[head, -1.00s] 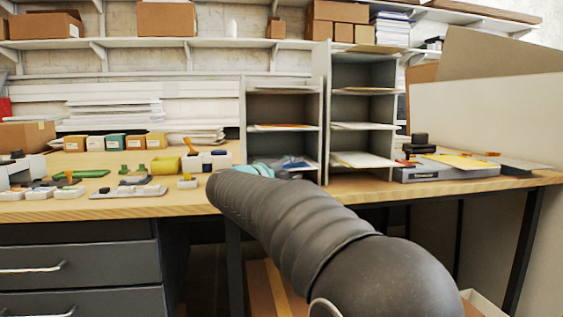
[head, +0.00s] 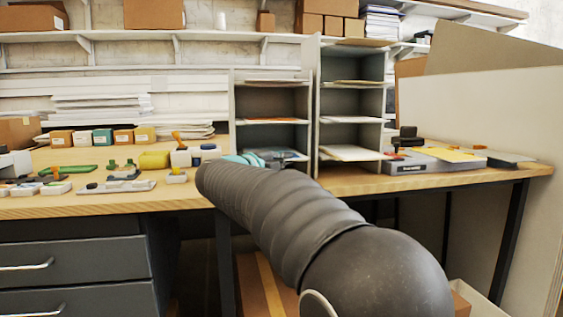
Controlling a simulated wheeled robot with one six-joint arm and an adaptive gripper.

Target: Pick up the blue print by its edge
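My dark ribbed arm crosses the lower middle of the head view and reaches toward the lowest left compartment of the grey shelf unit (head: 236,118). A light teal part shows just beyond the arm's far end, likely my wrist. My gripper is mostly hidden there, and its fingers cannot be made out. A small dark and bluish patch shows low in that compartment, beside the teal part. I cannot tell whether it is the blue print, and I cannot tell any contact.
A grey laminator-like device (head: 430,165) with a yellow sheet (head: 447,155) stands at right. A light panel (head: 480,115) stands behind it. Dark drawers (head: 80,265) are below the bench.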

